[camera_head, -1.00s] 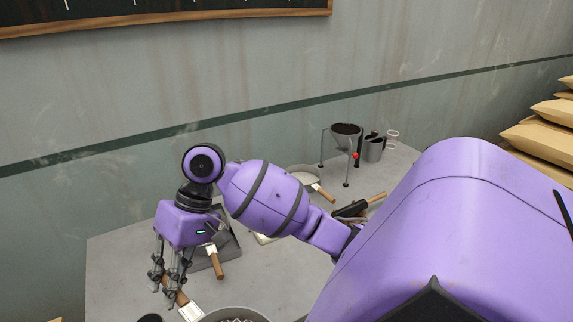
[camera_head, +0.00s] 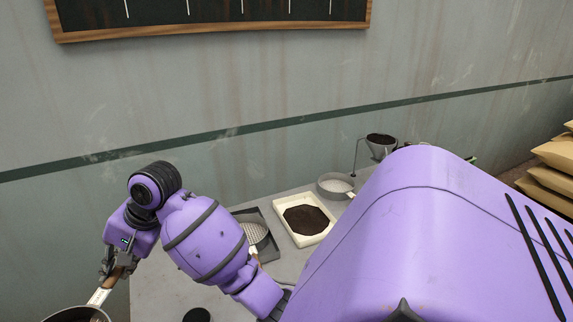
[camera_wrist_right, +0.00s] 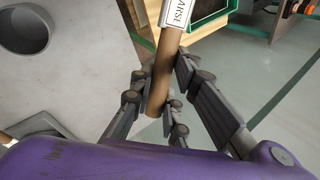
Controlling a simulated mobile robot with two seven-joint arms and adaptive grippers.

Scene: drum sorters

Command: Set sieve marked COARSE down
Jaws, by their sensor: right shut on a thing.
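The sieve marked COARSE (camera_head: 76,315) is at the bottom left corner of the head view, mostly cut off by the frame. My right gripper (camera_head: 112,270) is shut on its brown handle. In the right wrist view the handle (camera_wrist_right: 160,88) lies between the fingers of the right gripper (camera_wrist_right: 170,95), and a white label (camera_wrist_right: 178,12) shows the letters "ARSE". The sieve's pan is out of the wrist view. The handle is held beyond the table's edge, with floor below the fingers. My left gripper is not in view.
The grey table (camera_head: 160,290) has free room at its near left. On it are a dark tray (camera_head: 270,235) with another sieve (camera_head: 254,232), a white tray (camera_head: 277,212) of dark soil, a round pan (camera_head: 335,186) and a funnel (camera_head: 382,150). A grey round cup (camera_wrist_right: 25,30) shows in the wrist view.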

